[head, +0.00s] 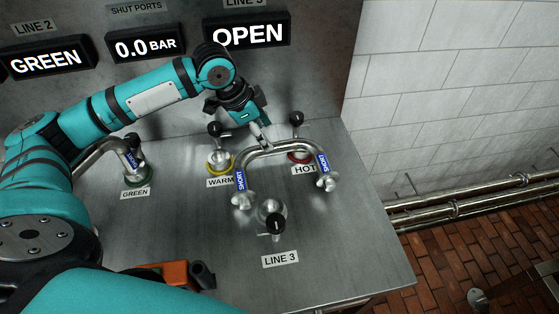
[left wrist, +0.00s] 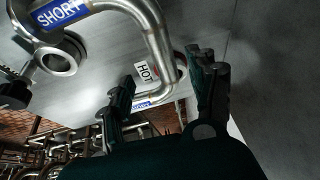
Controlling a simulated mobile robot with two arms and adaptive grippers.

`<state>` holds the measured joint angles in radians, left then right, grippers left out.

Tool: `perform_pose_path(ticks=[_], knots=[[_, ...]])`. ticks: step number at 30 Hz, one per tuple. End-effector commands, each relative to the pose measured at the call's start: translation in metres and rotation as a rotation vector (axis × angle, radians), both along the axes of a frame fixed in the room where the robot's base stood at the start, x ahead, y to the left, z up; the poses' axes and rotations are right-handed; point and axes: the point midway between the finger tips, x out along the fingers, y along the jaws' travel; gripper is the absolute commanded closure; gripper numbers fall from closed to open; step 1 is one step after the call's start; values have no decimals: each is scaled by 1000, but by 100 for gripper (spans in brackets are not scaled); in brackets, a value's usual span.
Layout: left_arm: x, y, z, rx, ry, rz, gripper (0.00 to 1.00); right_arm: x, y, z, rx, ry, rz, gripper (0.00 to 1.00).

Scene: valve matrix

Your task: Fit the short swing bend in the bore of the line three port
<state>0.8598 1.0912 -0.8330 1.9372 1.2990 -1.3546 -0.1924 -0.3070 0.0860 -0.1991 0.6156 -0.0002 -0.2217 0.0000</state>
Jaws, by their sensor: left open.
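The short swing bend (head: 278,149) is a shiny U-shaped pipe with blue SHORT labels. It spans the plate in front of the WARM and HOT ports, with metal end fittings at both ends; I cannot tell whether they are seated. The line three port (head: 270,212), with a black-knobbed handle, is just in front, behind the LINE 3 label. My left gripper (head: 263,138) is open at the top of the bend. In the left wrist view the bend (left wrist: 152,38) runs toward the gap between the open fingers (left wrist: 165,95); contact is unclear. My right gripper is not in view.
The yellow-ringed WARM port (head: 219,163) and red-ringed HOT port (head: 300,156) have upright black-knobbed handles. Another labelled bend (head: 104,145) stands by the GREEN port at left. An orange and black item (head: 172,274) lies near the front. The plate's right front is clear.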

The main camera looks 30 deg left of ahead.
Motion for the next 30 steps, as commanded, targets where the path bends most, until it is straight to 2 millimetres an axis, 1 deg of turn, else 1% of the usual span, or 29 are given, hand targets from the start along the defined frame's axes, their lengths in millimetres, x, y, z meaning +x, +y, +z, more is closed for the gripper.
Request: perform_pose_path(ticks=[1,3,7,11,15,19,22,28,29,30], knots=[[2,-3,-9,0,2,-1,41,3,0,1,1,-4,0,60],[6,-5,-17,-1,2,0,41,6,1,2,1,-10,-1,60],[9,-7,-27,-1,-1,0,41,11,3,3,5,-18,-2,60],[12,-9,-34,0,2,1,41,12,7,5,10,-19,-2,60],[21,-13,-53,-1,3,1,41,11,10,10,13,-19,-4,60],[26,-17,-69,-1,1,0,41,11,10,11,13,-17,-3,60],[28,-17,-75,1,-1,0,41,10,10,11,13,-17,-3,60],[28,-18,-75,1,-2,0,41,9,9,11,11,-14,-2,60],[28,-18,-75,1,-1,-1,42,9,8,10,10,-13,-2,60],[28,-18,-75,1,-1,0,48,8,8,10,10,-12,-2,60]])
